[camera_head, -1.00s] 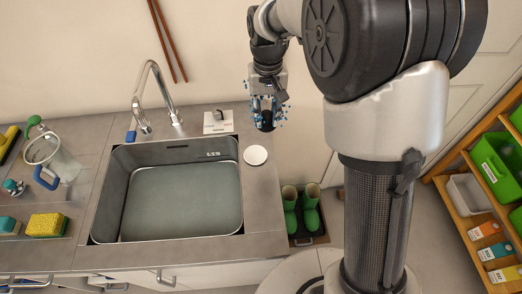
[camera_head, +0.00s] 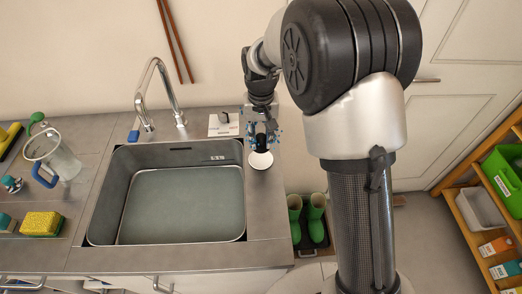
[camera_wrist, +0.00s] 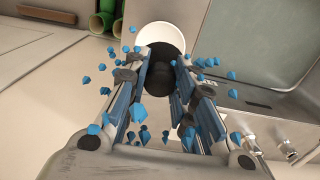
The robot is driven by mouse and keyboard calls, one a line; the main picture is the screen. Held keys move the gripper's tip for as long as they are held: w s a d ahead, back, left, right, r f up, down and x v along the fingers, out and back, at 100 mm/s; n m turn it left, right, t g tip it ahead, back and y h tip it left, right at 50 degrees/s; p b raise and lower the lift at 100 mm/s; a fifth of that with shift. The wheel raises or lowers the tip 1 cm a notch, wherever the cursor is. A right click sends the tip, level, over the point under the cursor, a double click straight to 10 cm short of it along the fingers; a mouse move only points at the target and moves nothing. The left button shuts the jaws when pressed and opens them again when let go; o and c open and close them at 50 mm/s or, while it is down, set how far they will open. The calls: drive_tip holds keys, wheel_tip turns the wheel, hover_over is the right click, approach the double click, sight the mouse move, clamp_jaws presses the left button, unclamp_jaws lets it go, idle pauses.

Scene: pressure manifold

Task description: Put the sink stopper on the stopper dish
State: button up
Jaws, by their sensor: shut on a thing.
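My gripper (camera_head: 262,136) is shut on the sink stopper (camera_head: 261,143), a black round rubber piece. In the wrist view the stopper (camera_wrist: 160,80) sits between the blue-padded fingers. The stopper dish (camera_head: 260,161) is a small white disc on the counter right of the sink. In the wrist view the dish (camera_wrist: 158,34) shows just beyond the stopper, which covers part of it. In the head view the stopper overlaps the dish's far edge. I cannot tell whether the two touch.
The sink (camera_head: 180,205) is left of the dish, with a curved tap (camera_head: 150,90) behind it. A white plate with a knob (camera_head: 223,124) stands behind the dish. Green boots (camera_head: 306,218) stand on the floor right of the counter. A yellow sponge (camera_head: 42,223) lies far left.

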sight(261, 149)
wheel_tip(261, 149, down, 6)
drive_tip(key=shift+r+b, duration=0.15)
drive_tip(key=shift+b, duration=0.65)
drive_tip(key=o, duration=1)
drive_tip(key=shift+o, duration=0.2)
